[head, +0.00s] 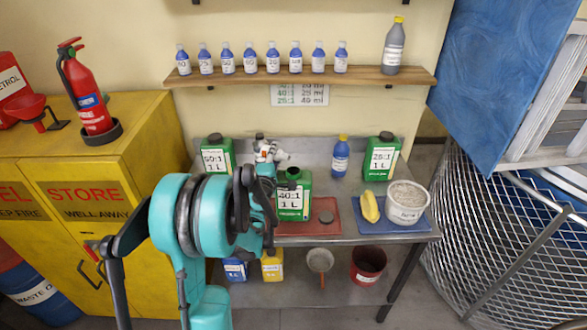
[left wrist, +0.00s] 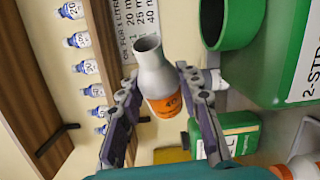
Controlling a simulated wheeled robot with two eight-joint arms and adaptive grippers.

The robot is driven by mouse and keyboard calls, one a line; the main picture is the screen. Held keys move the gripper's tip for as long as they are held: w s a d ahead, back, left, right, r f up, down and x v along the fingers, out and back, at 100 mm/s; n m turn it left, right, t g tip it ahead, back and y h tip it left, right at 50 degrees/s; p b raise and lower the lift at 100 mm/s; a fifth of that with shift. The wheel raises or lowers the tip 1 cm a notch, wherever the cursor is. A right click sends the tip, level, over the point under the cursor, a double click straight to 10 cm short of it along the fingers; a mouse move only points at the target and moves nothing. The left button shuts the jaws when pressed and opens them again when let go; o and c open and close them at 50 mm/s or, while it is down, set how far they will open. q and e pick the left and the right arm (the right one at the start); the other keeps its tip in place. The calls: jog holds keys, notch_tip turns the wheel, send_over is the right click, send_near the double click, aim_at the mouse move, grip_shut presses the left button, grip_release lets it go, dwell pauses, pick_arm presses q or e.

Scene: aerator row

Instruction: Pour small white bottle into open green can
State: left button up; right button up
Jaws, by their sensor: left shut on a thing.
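The small white bottle (left wrist: 161,78) has an orange label and an uncapped mouth. My left gripper (head: 262,158) is shut on its body, with a finger on either side in the left wrist view (left wrist: 152,112). In the head view the bottle (head: 272,151) is tipped towards its side, mouth to the right, above and apart from the open green can (head: 293,202). That can is labelled 40:1 1 L and has a dark open neck. A large green can with an open neck also shows in the left wrist view (left wrist: 275,55). No stream is visible. My right gripper is out of view.
Capped green cans stand behind left (head: 217,155) and right (head: 381,158). A blue bottle (head: 340,157), a yellow item (head: 369,207) and a white tub (head: 406,205) are to the right.

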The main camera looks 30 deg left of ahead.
pick_arm(q)
jog(key=shift+r+n+p, duration=0.15)
jog(key=shift+n+p, duration=0.15)
jog(key=shift+p, duration=0.05)
jog(key=shift+f+n+g+h+p, duration=0.3)
jog(key=shift+f+n+p, duration=0.15)
jog(key=shift+n, duration=0.15)
jog(key=n+p, duration=0.1)
jog(key=n, duration=0.1)
jog(key=d+r+n+g+h+p, duration=0.1)
jog(key=shift+r+n, duration=0.3)
jog(key=shift+n, duration=0.1)
jog(key=shift+r+n+h+p, duration=0.35)
jog(key=shift+n+h+p, duration=0.1)
jog(key=shift+n+h, duration=0.05)
jog(key=shift+a+f+n+g+h, duration=0.3)
jog(key=shift+n+h, duration=0.1)
jog(key=shift+n, duration=0.3)
jog(key=shift+a+r+n+h, duration=0.25)
jog(key=shift+r+n+h, duration=0.15)
jog(key=shift+n, duration=0.2)
jog(key=shift+a+f+n+h, duration=0.1)
jog(key=shift+a+n+h, duration=0.2)
jog(key=shift+n+h, duration=0.1)
jog(key=shift+a+f+n+b, duration=0.2)
jog(key=shift+f+n+b, duration=0.15)
jog(key=shift+n, duration=0.15)
jog(key=shift+a+n+h, duration=0.2)
jog(key=shift+n+h, duration=0.5)
jog(key=shift+h, duration=0.1)
